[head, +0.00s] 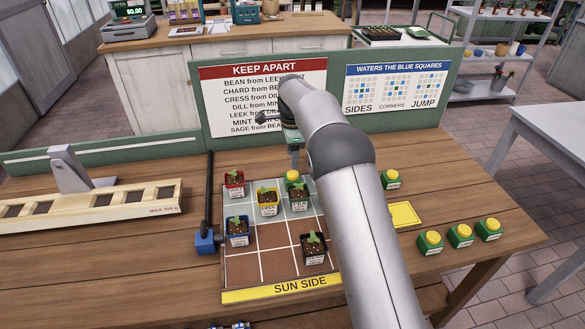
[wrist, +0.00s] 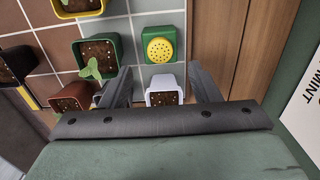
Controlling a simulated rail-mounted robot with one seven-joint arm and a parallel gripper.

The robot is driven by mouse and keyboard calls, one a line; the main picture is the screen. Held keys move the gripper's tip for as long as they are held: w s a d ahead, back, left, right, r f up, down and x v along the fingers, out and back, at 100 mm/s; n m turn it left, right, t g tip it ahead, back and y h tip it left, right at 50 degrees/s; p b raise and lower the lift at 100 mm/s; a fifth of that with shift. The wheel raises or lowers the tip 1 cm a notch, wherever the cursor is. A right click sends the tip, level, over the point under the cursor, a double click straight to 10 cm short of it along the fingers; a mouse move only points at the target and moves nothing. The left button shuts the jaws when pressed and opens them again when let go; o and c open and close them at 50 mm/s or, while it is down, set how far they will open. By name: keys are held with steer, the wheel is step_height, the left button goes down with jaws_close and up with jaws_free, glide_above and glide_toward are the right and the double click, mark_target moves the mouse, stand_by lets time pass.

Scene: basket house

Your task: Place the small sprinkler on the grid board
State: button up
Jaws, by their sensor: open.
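The grid board (head: 243,267) lies on the wooden table with several potted seedlings on it. A green sprinkler with a yellow top (head: 293,178) stands in its back row; it also shows in the wrist view (wrist: 160,48), beyond my fingers. My gripper (wrist: 159,72) is open, with a white pot (wrist: 163,92) showing between its fingers; contact cannot be told. In the head view my arm partly hides my gripper (head: 294,160) and the board's right side. Other green sprinklers stand right of the board: one at the back (head: 391,180) and three in front (head: 461,236). Their small labels are unreadable.
Seedling pots in red (head: 234,188), yellow (head: 268,206), blue (head: 237,239) and black (head: 313,254) occupy board cells. A yellow card (head: 405,214) lies right of my arm. The green sign panel (head: 345,120) rises behind.

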steer(key=shift+r, duration=0.95)
steer(key=s+d+r+n, duration=0.4)
steer(key=s+d, duration=0.3)
steer(key=s, duration=0.2)
steer(key=s+d+r+n, duration=0.3)
steer(key=s+d+r, duration=0.25)
steer(key=s, duration=0.35)
steer(key=s+d+f+n, duration=0.2)
steer(key=s, duration=0.6)
steer(key=s+d+f+n, duration=0.2)
steer(key=s+n, duration=0.1)
steer(key=s, duration=0.5)
steer(key=s+d+f+n, duration=0.2)
steer(key=s+n, duration=0.1)
steer(key=s, duration=0.6)
steer(key=shift+d+f, duration=0.3)
steer(key=shift+d, duration=0.1)
